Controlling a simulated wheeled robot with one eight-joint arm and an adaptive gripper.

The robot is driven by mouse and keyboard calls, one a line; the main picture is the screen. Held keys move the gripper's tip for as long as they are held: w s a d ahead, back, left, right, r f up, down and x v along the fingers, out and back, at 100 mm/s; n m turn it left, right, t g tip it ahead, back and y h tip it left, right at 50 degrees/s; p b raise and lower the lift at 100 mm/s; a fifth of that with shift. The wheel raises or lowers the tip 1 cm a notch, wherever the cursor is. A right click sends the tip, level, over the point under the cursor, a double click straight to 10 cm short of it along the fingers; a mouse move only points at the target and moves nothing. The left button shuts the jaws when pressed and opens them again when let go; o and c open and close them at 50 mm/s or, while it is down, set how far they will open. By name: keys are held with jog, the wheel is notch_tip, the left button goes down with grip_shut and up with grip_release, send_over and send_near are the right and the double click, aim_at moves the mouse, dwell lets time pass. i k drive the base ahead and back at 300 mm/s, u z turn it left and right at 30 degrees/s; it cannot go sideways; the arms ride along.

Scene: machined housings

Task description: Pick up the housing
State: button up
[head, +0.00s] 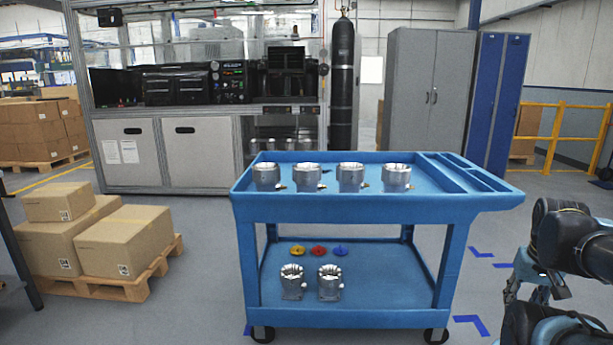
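Several silver machined housings stand upright in a row on the top tray of a blue cart (345,208). From left to right they are a first housing (266,177), a second (307,177), a third (350,177) and a fourth (396,177). Two more housings stand on the lower shelf, a left one (293,281) and a right one (330,282). My gripper (525,295) hangs at the right of the picture, beside the cart and apart from all the housings. Its fingers look spread, with nothing seen between them. My arm partly hides it.
Yellow (297,250), red (318,250) and blue (340,250) small parts lie on the lower shelf. Cardboard boxes (125,240) on a pallet (140,285) stand left of the cart. A workbench (205,155) and grey cabinet (430,90) stand behind. Floor in front is clear.

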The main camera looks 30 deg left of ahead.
aim_at(266, 176)
jog(key=z, duration=0.95)
jog(key=k, duration=1.05)
jog(key=u, duration=1.7)
jog(key=i, duration=0.5)
jog(key=u, duration=0.05)
jog(key=k, duration=0.3)
